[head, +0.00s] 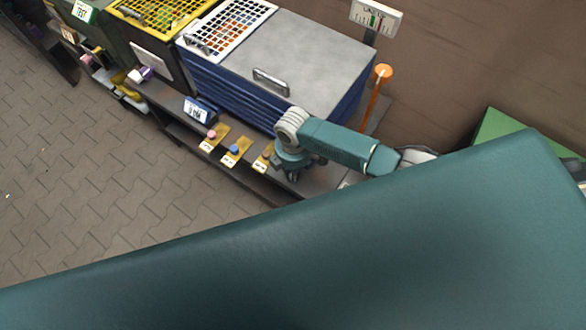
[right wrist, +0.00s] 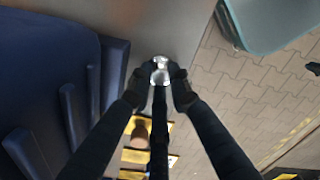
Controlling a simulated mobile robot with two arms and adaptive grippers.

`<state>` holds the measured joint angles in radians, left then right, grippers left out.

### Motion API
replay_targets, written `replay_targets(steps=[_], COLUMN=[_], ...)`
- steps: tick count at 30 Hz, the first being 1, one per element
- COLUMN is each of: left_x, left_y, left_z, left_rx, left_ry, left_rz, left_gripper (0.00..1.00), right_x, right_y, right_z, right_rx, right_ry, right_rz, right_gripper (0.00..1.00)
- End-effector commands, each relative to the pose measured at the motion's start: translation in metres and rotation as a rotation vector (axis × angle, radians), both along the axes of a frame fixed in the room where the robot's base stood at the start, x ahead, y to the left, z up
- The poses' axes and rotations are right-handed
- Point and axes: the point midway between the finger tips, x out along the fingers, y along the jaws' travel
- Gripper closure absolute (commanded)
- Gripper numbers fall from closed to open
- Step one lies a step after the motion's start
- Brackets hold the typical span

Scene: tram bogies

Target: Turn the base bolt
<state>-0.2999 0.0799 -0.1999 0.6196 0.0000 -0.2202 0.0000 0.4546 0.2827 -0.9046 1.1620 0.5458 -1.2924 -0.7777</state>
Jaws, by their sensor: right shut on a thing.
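In the right wrist view a small silver bolt (right wrist: 160,72) sits between the two dark fingertips of my right gripper (right wrist: 160,84), which is shut on it. The bolt is over a grey ledge beside a dark blue ribbed housing. In the head view my right gripper (head: 293,175) points down at the ledge in front of the blue box; the bolt is hidden there by the gripper and arm. My left gripper is not in view.
A blue box (head: 225,90) with a grey lid and handle stands behind the ledge. Pink (head: 212,134) and blue (head: 235,149) knobs on yellow plates are left of my right gripper. An orange post (head: 377,92) stands at right. Paved floor (head: 110,200) is open in front.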

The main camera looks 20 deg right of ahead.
Motion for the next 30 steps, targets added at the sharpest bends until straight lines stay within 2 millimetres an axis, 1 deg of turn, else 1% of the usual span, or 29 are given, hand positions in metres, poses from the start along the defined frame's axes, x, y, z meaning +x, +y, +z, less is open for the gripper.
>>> replay_targets(steps=[8,9,11,19,22,26,30], left_x=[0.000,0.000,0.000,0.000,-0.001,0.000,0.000], left_y=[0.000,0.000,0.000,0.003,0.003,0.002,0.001], left_z=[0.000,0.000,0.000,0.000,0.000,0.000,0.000], left_rx=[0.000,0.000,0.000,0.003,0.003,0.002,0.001], left_ry=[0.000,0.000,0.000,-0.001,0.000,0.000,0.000], left_rz=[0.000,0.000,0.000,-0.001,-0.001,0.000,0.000], left_gripper=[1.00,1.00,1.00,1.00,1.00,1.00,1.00], right_x=[0.000,0.000,0.000,0.000,0.001,0.001,0.002], right_y=[0.001,0.001,0.001,0.001,0.001,0.001,0.001], right_z=[0.000,0.000,0.000,0.000,0.005,0.022,0.053], right_rx=[0.002,0.002,0.002,0.001,0.002,0.004,0.003], right_ry=[0.002,0.002,0.002,0.001,0.000,-0.003,-0.005], right_rz=[-0.009,-0.009,-0.009,-0.008,-0.008,-0.008,-0.007], right_gripper=[1.00,0.74,0.63,0.63,0.63,0.63,0.63])
